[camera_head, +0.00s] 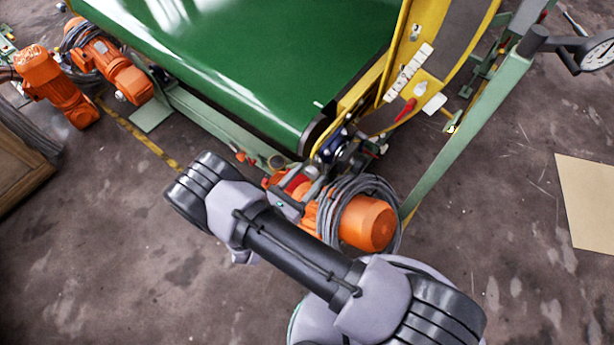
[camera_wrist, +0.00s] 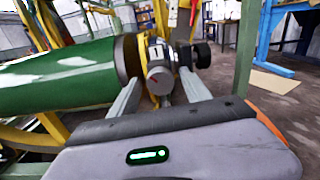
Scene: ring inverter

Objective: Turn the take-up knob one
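My gripper (camera_wrist: 160,76) is open, one grey finger on each side of the knob in the picture. No finger clearly touches it; how far it lies beyond the fingertips I cannot tell. In the head view my gripper (camera_head: 308,184) is at the conveyor's near corner, partly hidden by my arm. The knob cannot be made out there.
The green belt (camera_head: 250,60) ends beside a yellow frame (camera_head: 428,50). An orange motor (camera_head: 367,223) with coiled grey cable is close to my gripper. A black knob (camera_wrist: 202,55) is right of the grey one. A green post (camera_head: 465,130) stands right; open floor lies beyond it.

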